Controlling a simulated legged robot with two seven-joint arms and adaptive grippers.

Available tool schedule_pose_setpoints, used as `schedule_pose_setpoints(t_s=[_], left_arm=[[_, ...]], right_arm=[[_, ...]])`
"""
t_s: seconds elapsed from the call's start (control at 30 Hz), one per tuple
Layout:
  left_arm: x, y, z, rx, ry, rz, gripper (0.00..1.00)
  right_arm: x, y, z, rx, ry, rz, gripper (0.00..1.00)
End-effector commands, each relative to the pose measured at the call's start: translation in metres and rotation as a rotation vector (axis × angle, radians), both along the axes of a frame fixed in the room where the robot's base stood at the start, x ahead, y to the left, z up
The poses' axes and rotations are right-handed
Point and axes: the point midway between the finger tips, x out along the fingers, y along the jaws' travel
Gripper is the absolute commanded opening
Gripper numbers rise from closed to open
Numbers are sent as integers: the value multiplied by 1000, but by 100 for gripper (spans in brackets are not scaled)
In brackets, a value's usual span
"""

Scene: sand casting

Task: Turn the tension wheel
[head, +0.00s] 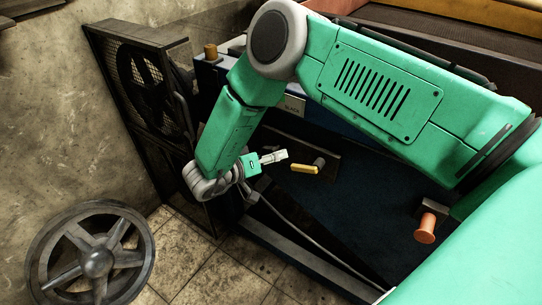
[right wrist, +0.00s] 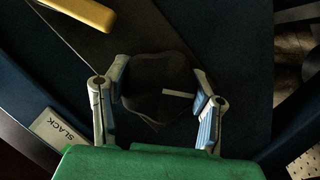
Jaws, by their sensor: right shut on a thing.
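The tension wheel (right wrist: 155,88) is a dark, lobed knob with a short pale mark, seen in the right wrist view. A pale label reading SLACK (right wrist: 59,136) is left of it. My right gripper (right wrist: 158,98) has one finger on each side of the wheel and is shut on it. In the head view my right gripper (head: 274,157) is in front of the dark blue machine, and the wheel cannot be made out there. My left gripper is not in view.
A yellow handle (head: 304,168) is right of my gripper; it also shows in the right wrist view (right wrist: 82,14). An orange knob (head: 425,229) sticks out at the right. A large spoked wheel (head: 96,263) is at the lower left. A mesh guard (head: 143,80) stands at the left.

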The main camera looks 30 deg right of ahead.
Motion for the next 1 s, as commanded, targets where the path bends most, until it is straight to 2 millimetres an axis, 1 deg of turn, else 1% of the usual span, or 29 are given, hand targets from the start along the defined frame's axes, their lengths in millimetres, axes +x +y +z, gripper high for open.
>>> schedule_pose_setpoints(t_s=[0.03,0.13,0.17,0.2,0.5,0.63,0.77,1.0], left_arm=[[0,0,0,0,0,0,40],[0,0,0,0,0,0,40],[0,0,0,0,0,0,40],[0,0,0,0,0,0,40],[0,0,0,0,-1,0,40],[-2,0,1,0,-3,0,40],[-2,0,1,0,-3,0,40],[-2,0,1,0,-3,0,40]], right_arm=[[4,-2,2,-3,-11,2,21],[4,-2,2,-3,-11,2,21],[4,-2,2,-3,-11,2,61],[4,-2,2,-3,-10,3,73],[1,1,2,-2,-6,2,73],[0,10,4,-1,-6,2,73],[-3,32,11,0,-6,4,73],[-9,80,25,0,-6,4,73]])
